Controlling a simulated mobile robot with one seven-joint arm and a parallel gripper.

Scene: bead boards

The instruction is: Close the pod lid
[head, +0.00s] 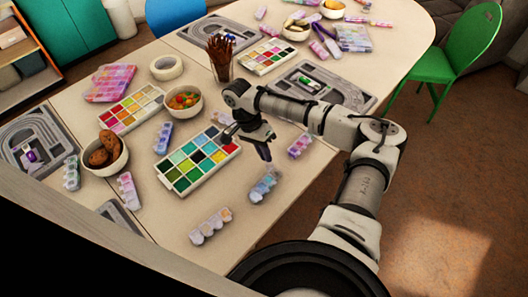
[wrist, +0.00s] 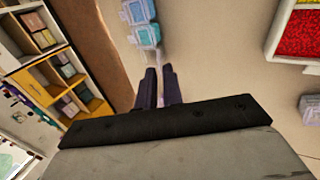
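A pale pod with several blue compartments (head: 264,184) lies on the table just below and right of my gripper in the head view. The pod also shows in the wrist view (wrist: 144,33), just beyond the fingertips; its near end lies close to them. I cannot tell clearly which of its lids stands open. My gripper (head: 262,152) hangs above the table, pointing down, beside the paint-like bead palette.
A bead palette (head: 198,160) lies left of my gripper. Other pods lie around: a pink one (head: 300,145) to the right, a pale one (head: 210,226) near the front edge. A bowl of beads (head: 184,101) and a brown-stick cup (head: 221,65) stand behind.

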